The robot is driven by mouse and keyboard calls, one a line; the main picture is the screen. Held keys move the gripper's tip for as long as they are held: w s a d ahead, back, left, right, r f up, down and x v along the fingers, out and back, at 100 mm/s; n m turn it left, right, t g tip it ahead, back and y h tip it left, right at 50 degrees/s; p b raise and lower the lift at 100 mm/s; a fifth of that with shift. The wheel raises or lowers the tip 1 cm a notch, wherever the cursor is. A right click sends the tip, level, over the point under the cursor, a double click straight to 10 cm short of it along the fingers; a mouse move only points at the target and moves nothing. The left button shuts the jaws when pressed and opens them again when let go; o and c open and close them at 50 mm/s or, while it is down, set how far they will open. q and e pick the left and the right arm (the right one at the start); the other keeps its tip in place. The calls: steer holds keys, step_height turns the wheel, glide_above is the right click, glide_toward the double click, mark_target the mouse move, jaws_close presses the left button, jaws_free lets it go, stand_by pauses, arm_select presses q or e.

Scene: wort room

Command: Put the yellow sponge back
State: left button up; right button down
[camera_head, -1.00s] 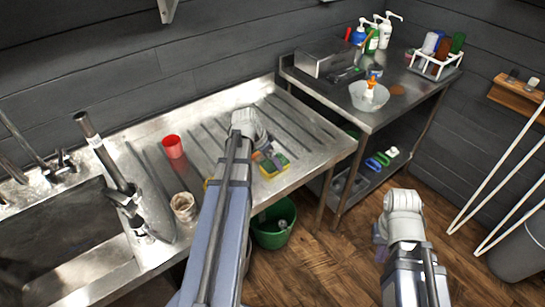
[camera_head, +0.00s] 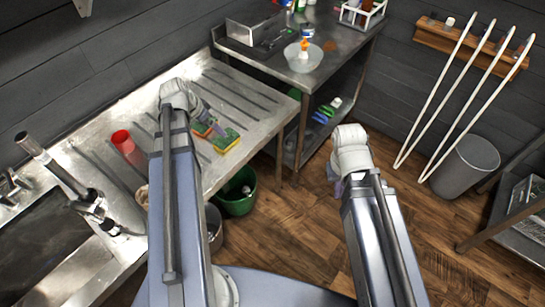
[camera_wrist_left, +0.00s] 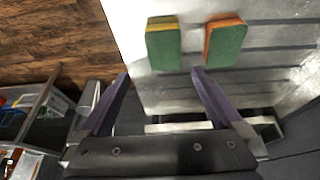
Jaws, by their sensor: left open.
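The yellow sponge (camera_head: 226,141), with a green scouring top, lies on the ribbed steel drainboard (camera_head: 228,97). Beside it lies an orange sponge (camera_head: 202,128) with a green top. The left wrist view shows the yellow sponge (camera_wrist_left: 162,44) at upper left and the orange sponge (camera_wrist_left: 226,42) to its right. My left gripper (camera_wrist_left: 161,73) is open and empty; its fingertips appear just below the yellow sponge, apart from it. In the head view the left gripper is mostly hidden by its wrist. My right gripper (camera_head: 338,188) is over the floor, its jaws mostly hidden behind its wrist.
A red cup (camera_head: 128,148) stands on the drainboard left of my left arm. A green bucket (camera_head: 238,192) is on the floor below the edge. A steel side table (camera_head: 330,70) holds a bowl (camera_head: 303,58). A grey bin (camera_head: 466,165) stands at right. Open wooden floor lies between.

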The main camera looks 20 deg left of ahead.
arm_select(q)
steer(key=s+d+g+y, duration=0.1)
steer(key=s+d, duration=0.3)
steer(key=d, duration=0.6)
steer(key=s+d+f+g+y, duration=0.1)
steer(key=s+d+g, duration=0.1)
steer(key=d, duration=0.9)
steer(key=s+d+g+y, duration=0.1)
steer(key=s+d, duration=0.4)
steer(key=d, duration=0.6)
steer(key=shift+s+f+n, duration=0.25)
steer(key=shift+s+n, duration=0.05)
steer(key=shift+n, duration=0.1)
